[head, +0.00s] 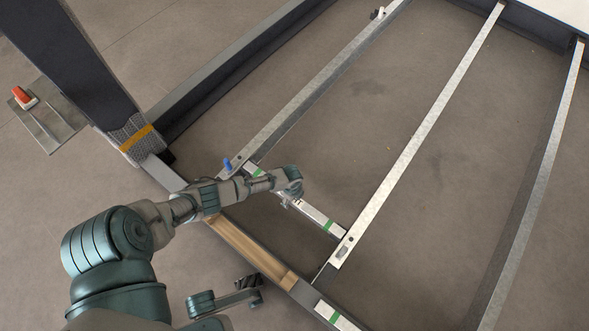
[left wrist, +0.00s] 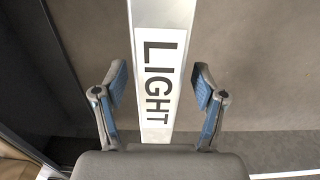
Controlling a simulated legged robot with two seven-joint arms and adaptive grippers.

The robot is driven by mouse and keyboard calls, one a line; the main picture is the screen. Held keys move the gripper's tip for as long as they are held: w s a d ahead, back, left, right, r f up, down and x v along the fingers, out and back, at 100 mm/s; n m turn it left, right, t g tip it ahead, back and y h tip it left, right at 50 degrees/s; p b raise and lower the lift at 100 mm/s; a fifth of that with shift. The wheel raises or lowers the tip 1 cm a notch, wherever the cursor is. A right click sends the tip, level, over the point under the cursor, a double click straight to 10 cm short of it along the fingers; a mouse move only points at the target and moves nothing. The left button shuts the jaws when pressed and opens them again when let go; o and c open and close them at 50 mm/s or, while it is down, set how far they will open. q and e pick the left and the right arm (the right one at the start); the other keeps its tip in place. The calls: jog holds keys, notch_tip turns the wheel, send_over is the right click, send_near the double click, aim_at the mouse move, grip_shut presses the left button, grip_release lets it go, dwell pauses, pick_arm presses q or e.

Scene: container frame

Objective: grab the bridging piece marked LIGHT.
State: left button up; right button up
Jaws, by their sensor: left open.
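The bridging piece marked LIGHT (head: 312,213) is a pale bar with green bands, spanning two metal rails of the frame. In the left wrist view the bar (left wrist: 160,22) runs up the middle, with LIGHT in dark letters on a white label. My left gripper (head: 288,198) is over the bar in the head view and hides part of it. In the left wrist view its open fingers (left wrist: 160,78) are on either side of the bar, with a gap on both sides. My right gripper is not clearly seen.
Long metal rails (head: 418,135) cross the frame, with bare floor between them. A dark post (head: 70,65) with an orange band stands at upper left. A wooden piece (head: 250,252) lies along the near beam. A grey mat (head: 62,128) bears an orange-red item (head: 24,97).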

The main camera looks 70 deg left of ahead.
pick_arm(q)
jog(key=shift+d, duration=0.1)
grip_shut()
jog(key=shift+w+r, duration=0.1)
jog(key=shift+r, duration=0.05)
